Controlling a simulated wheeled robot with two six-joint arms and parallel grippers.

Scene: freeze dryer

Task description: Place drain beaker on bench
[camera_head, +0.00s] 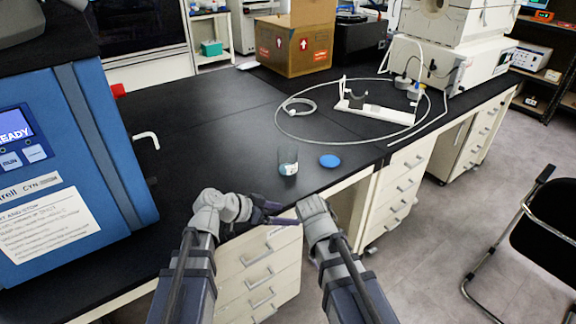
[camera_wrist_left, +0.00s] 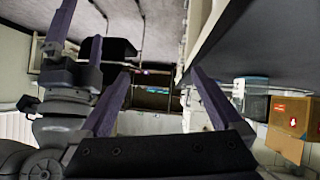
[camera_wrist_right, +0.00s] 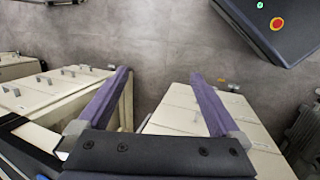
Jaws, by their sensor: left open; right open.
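A small clear beaker (camera_head: 288,160) with a light label stands upright on the black bench (camera_head: 215,147), near its front edge, in the head view. A blue round disc (camera_head: 330,161) lies flat just right of it. My left gripper (camera_head: 286,212) is below the beaker in the picture, at the bench front, apart from it. Its fingers are spread and empty in the left wrist view (camera_wrist_left: 162,82). My right gripper is hidden behind its own wrist in the head view. In the right wrist view (camera_wrist_right: 159,74) it is open and empty, above the floor and drawers.
A blue machine (camera_head: 105,140) with a lit display and a white spout (camera_head: 147,138) stands at left. A white stand (camera_head: 375,108) and looped tubing (camera_head: 280,125) lie behind the disc. A cardboard box (camera_head: 293,48) is at the back. Bench left of the beaker is clear.

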